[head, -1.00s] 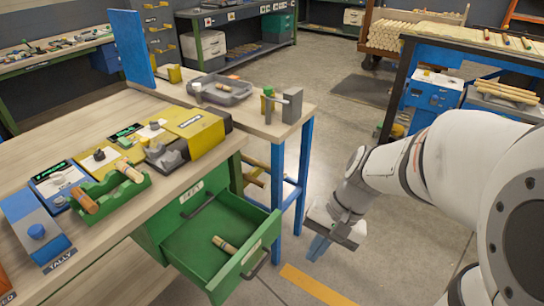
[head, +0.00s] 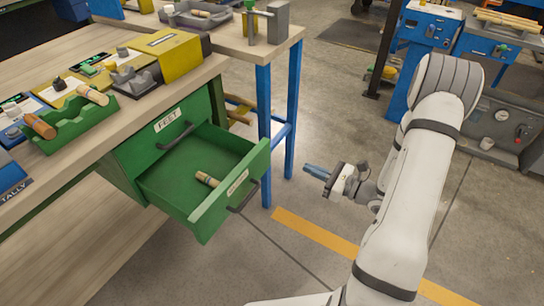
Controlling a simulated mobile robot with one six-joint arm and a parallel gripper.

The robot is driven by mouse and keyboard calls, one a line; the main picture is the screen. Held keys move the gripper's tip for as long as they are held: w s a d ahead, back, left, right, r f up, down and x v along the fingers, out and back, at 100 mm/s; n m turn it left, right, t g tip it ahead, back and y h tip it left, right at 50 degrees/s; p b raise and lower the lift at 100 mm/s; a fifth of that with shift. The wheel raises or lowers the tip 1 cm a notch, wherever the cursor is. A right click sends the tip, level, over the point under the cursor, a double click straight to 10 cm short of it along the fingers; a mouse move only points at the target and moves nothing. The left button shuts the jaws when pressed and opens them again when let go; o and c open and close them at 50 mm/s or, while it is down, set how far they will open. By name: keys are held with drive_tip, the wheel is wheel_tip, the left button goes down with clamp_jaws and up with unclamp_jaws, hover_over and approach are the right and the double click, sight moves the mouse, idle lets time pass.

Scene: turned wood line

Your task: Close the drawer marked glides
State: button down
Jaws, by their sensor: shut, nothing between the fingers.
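A green drawer (head: 228,196) stands pulled out under the workbench, in the lower half of a green cabinet. A label sits on its front panel but is too small to read surely. A dark bar handle (head: 244,196) is on that front. A short wooden turned piece (head: 207,179) lies inside the drawer. Above it is a shut drawer labelled FEET (head: 168,128) with its own handle. My gripper (head: 316,172) is to the right of the open drawer's front, apart from it, with its blue fingers shut and empty, pointing left.
The workbench (head: 120,125) carries a green tray (head: 72,125) and several devices. A side table with blue legs (head: 264,140) stands just behind the drawer. The floor between drawer and gripper is clear, with a yellow line (head: 315,233).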

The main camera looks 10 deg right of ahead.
sight(264, 148)
drive_tip(key=b+x, duration=0.1)
drive_tip(key=x, duration=1.3)
drive_tip(key=shift+b, duration=0.3)
drive_tip(key=shift+w, duration=0.15)
